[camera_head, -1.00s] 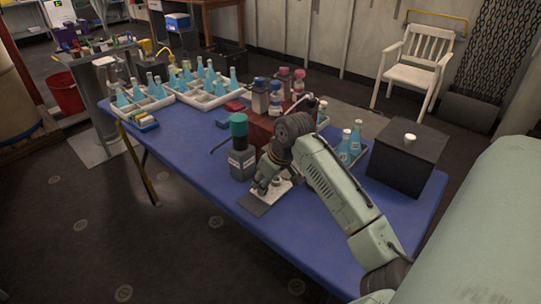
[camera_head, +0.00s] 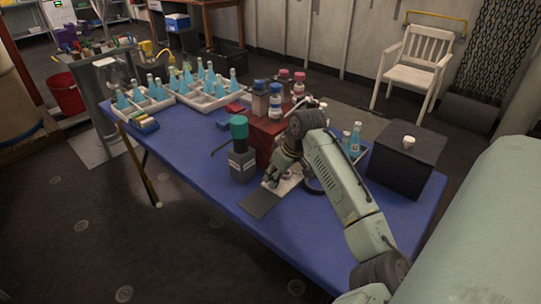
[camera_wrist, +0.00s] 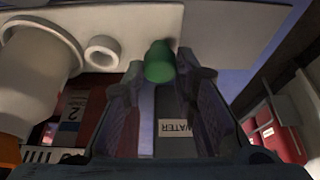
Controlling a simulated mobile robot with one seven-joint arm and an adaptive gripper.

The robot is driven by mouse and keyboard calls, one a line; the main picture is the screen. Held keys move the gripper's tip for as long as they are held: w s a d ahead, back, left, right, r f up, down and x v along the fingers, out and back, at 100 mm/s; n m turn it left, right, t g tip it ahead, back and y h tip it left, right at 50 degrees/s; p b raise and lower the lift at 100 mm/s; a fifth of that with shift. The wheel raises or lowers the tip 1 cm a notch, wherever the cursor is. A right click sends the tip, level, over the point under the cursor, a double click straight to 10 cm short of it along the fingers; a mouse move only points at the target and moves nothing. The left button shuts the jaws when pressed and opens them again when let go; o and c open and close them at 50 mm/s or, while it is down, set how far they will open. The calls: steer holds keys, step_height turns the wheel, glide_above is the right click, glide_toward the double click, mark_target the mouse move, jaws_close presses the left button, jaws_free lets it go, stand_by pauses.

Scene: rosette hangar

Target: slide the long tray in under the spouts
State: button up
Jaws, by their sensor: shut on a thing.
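My gripper (camera_head: 276,177) is low over the table in the head view, in front of the red block. In the wrist view its fingers (camera_wrist: 160,75) are shut on a small green knob (camera_wrist: 158,62). The knob stands against a long white piece (camera_wrist: 235,25), which I take for the tray. In the head view the tray's white surface (camera_head: 291,184) shows beside the fingers, with a flat dark grey strip (camera_head: 260,204) in front. The red block (camera_head: 263,136) carries several bottles. The spouts are hidden behind my gripper and arm.
A grey bottle with a teal cap (camera_head: 240,150) stands close left of my gripper. A dark box (camera_head: 406,158) and blue bottles (camera_head: 354,139) stand to the right. White racks of blue flasks (camera_head: 205,95) stand at the far left. The blue table's front left (camera_head: 190,150) is clear.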

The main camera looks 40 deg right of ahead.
mark_target(284, 181)
steer(key=shift+w+d+p, duration=0.2)
steer(key=shift+d+p, duration=0.15)
steer(key=shift+d, duration=1.65)
steer(key=o, duration=0.8)
steer(key=shift+o, duration=0.2)
steer(key=shift+r, duration=0.1)
step_height(284, 181, up, 3)
steer(key=shift+f+p, duration=0.2)
steer(key=shift+p, duration=0.9)
steer(key=shift+r, duration=2.1)
